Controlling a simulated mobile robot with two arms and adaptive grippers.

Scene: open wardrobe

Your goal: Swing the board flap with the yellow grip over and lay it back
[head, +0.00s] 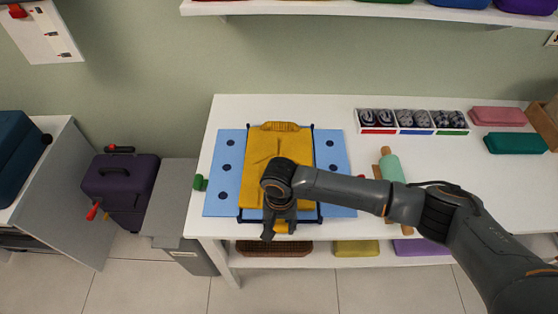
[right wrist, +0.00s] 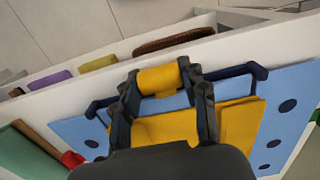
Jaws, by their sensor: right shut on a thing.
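A light blue folding board (head: 228,170) with dark round spots lies on the white table. A yellow folded garment (head: 278,148) lies along its middle, inside a dark blue frame (head: 316,150). My right gripper (head: 281,226) is at the board's front edge, partly hidden under its own arm. In the right wrist view its fingers (right wrist: 160,82) are shut on the yellow grip (right wrist: 158,76), one at each end. The grip is at the front edge of the board flap, and the garment (right wrist: 240,125) shows just behind it. My left gripper is not in view.
A green-and-wood rolling pin (head: 391,166) lies right of the board. Behind it stands a white divided box (head: 412,131) with rolled items. Pink (head: 497,116) and green (head: 515,143) cases sit far right. A green knob (head: 199,182) is at the board's left. The right-hand tabletop is mostly clear.

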